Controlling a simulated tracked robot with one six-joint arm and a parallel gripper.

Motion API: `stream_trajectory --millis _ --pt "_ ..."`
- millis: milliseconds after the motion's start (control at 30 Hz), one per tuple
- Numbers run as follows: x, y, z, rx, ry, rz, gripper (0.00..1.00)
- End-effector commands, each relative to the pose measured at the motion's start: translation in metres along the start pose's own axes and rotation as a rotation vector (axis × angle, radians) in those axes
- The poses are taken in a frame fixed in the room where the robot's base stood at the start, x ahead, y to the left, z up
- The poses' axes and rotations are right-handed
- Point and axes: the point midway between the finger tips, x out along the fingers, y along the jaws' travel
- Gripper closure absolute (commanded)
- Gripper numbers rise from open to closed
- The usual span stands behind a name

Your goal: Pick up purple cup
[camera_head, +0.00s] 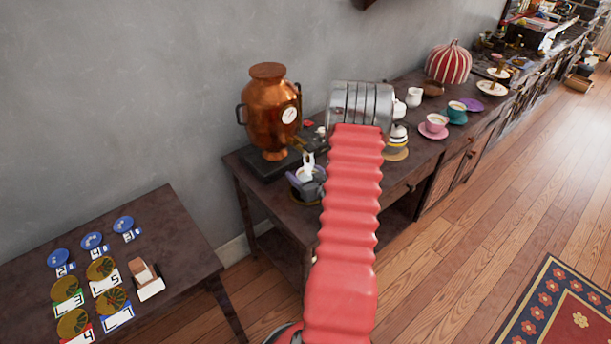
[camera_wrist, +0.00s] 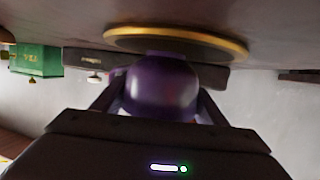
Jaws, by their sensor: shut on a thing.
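The purple cup (camera_wrist: 160,90) is a dark, glossy, rounded shape in the middle of the wrist view. My gripper (camera_wrist: 162,100) has one finger on each side of it and is shut on it. The wrist view appears upside down, with the dark tabletop along the top. A dark round disc (camera_wrist: 228,46) with a gold rim lies against the tabletop, close to the cup; whether they touch is unclear.
A copper samovar (camera_head: 271,112) stands left of my wrist. A pink saucer (camera_head: 432,133), a teal cup (camera_head: 456,112) and a striped red-and-white vessel (camera_head: 448,63) stand to the right. A green box (camera_wrist: 36,60) shows in the wrist view. A side table (camera_head: 190,235) holds cards and discs.

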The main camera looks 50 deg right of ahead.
Motion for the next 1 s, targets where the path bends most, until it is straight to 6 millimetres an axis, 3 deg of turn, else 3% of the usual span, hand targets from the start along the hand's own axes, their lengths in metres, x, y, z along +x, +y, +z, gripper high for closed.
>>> stream_trajectory --millis 667,1000 --pt "-0.01 0.0 -0.034 -0.002 0.003 0.0 0.68" --pt "-0.042 0.001 -0.024 0.0 0.0 0.002 0.68"
